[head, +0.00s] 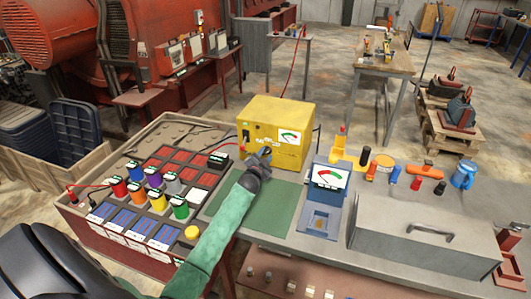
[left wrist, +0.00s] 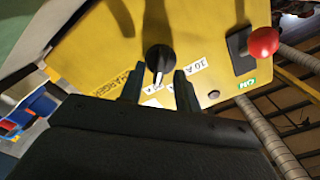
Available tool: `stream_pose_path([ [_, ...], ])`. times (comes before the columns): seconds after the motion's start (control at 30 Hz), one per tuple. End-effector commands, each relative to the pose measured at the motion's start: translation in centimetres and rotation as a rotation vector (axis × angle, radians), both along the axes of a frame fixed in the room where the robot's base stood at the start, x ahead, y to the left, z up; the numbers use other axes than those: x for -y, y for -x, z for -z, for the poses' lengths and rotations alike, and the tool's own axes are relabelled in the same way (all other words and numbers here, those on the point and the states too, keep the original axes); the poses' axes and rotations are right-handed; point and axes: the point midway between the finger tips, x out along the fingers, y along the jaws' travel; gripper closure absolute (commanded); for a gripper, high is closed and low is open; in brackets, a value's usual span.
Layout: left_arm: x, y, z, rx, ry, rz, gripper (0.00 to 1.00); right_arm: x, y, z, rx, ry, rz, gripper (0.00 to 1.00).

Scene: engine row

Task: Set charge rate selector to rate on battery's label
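The yellow charger box (head: 285,112) stands at the back of the bench with a dial meter on its front. In the left wrist view its yellow face (left wrist: 205,35) carries a round black selector knob (left wrist: 158,60) with a white pointer mark toward the gripper. A white "10 A" label (left wrist: 193,67) sits beside it; other labels are partly hidden by the fingers. My left gripper (left wrist: 159,80) is open, its fingertips on either side of the knob's near edge; contact cannot be told. In the head view the left gripper (head: 264,153) is at the charger's front. The right gripper is not visible. No battery label is readable.
A red-ball lever (left wrist: 263,42) with a green ON label is on the charger's face. A rack of coloured cylinders (head: 150,180) is left of my arm. A blue meter (head: 328,185) and grey case (head: 415,235) are right.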

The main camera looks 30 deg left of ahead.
Motion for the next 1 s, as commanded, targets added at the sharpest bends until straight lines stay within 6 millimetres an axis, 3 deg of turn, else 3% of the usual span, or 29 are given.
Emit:
stream_pose_path([
  [0.43,-0.2,-0.91,0.01,0.0,0.0,0.0,0.67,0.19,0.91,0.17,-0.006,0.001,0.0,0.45],
  [0.6,-0.21,-0.89,0.01,0.0,0.0,0.0,0.99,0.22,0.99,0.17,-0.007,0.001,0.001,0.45],
  [1.0,-0.22,-0.89,0.08,0.008,0.035,0.0,1.0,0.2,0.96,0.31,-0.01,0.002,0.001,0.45],
])
